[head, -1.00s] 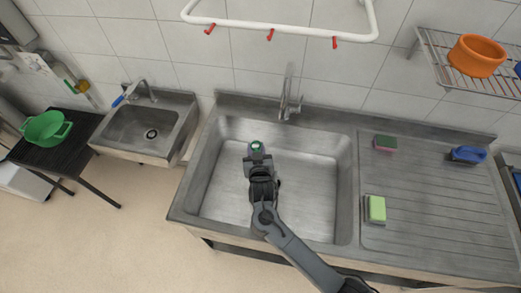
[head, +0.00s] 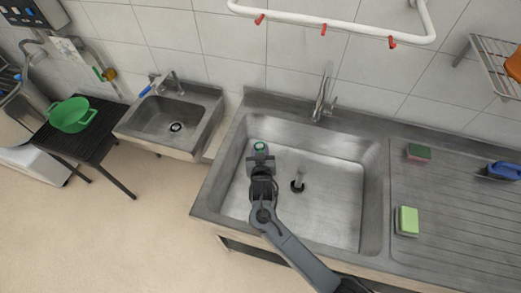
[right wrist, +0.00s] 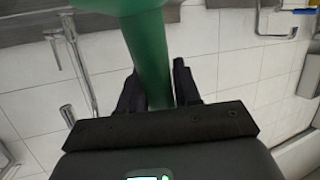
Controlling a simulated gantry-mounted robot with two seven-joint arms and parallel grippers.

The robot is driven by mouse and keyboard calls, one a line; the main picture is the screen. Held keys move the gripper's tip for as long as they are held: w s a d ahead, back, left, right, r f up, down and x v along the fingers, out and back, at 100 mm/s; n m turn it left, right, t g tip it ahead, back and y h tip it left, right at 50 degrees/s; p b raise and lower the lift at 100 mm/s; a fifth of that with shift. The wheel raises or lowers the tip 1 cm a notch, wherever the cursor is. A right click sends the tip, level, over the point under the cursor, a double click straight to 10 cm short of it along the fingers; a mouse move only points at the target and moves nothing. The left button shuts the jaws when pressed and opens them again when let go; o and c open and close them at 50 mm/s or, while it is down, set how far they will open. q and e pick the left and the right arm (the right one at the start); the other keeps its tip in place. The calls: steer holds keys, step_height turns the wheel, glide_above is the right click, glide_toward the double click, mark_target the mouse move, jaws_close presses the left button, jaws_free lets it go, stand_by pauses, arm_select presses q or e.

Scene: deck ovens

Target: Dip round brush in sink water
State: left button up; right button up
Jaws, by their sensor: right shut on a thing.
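My right gripper (head: 261,164) is over the left part of the large sink basin (head: 335,215). It is shut on a green thing (head: 260,147), probably the round brush. In the right wrist view its green handle (right wrist: 150,62) stands between the fingers (right wrist: 157,88) and widens at the picture's top edge; no bristles show. In the head view only its green end shows, so its height above the basin floor is hard to tell. I cannot make out a clear water surface in the basin. A drain with an upright metal piece (head: 298,184) shows right of the gripper. My left gripper is not in view.
A tap (head: 321,100) stands behind the basin. On the right drainboard (head: 450,215) lie a green sponge (head: 408,220), a darker sponge (head: 419,153) and a blue brush (head: 503,171). A small sink (head: 172,120) and a green colander (head: 70,115) are left.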

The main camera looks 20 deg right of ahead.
step_height(320, 180, down, 16)
steer(key=b, duration=1)
steer(key=shift+r+b, duration=0.2)
steer(key=shift+b, duration=0.1)
steer(key=shift+r, duration=0.15)
stand_by(0.4)
step_height(320, 180, up, 17)
steer(key=p, duration=1.6)
steer(key=shift+p, duration=0.35)
